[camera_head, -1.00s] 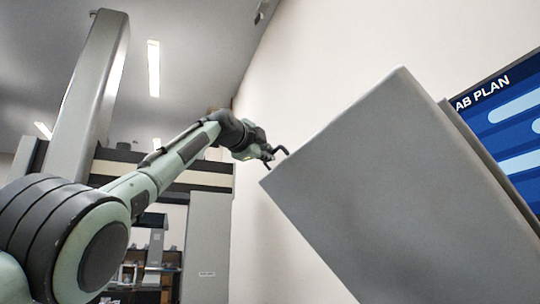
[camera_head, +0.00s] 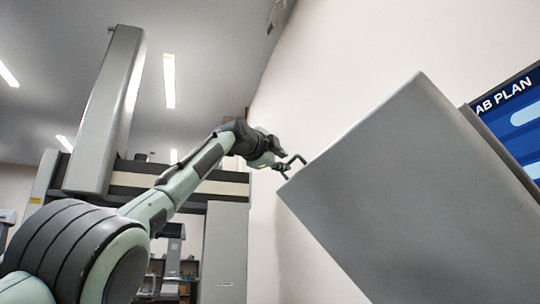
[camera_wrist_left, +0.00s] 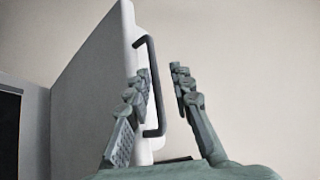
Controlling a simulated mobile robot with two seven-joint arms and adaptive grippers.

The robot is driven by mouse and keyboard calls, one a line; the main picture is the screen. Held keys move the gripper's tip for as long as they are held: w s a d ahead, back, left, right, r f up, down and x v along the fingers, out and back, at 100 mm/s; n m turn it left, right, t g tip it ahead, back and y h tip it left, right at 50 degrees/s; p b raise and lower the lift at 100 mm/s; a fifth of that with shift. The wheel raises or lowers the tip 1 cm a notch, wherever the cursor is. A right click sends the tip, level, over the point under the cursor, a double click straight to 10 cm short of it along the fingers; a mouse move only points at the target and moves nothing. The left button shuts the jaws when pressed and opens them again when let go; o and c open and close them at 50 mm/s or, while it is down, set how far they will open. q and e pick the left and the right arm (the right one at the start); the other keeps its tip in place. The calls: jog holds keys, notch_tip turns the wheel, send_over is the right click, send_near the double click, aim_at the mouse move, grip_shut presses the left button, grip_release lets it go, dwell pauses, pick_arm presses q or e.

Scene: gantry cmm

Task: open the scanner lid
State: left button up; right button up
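The scanner lid (camera_head: 400,190) looks like a large plain grey panel, slanted across the right of the head view. A dark bar handle (camera_head: 296,162) sticks out at its left corner. My left gripper (camera_head: 279,160) is right at this handle. In the left wrist view, the lid (camera_wrist_left: 95,85) stands edge-on at the left, and its handle (camera_wrist_left: 160,85) lies between the open fingers of my left gripper (camera_wrist_left: 162,90), closer to the left finger. Whether that finger touches the handle or lid edge is unclear. My right gripper is in neither view.
A pale wall (camera_head: 330,80) rises behind the lid. A blue wall screen (camera_head: 512,110) is partly hidden behind the lid at the right. A grey gantry column (camera_head: 108,110) and its dark-striped beam stand behind my left arm.

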pick_arm(q)
jog(key=v, duration=1.2)
dwell(0.3)
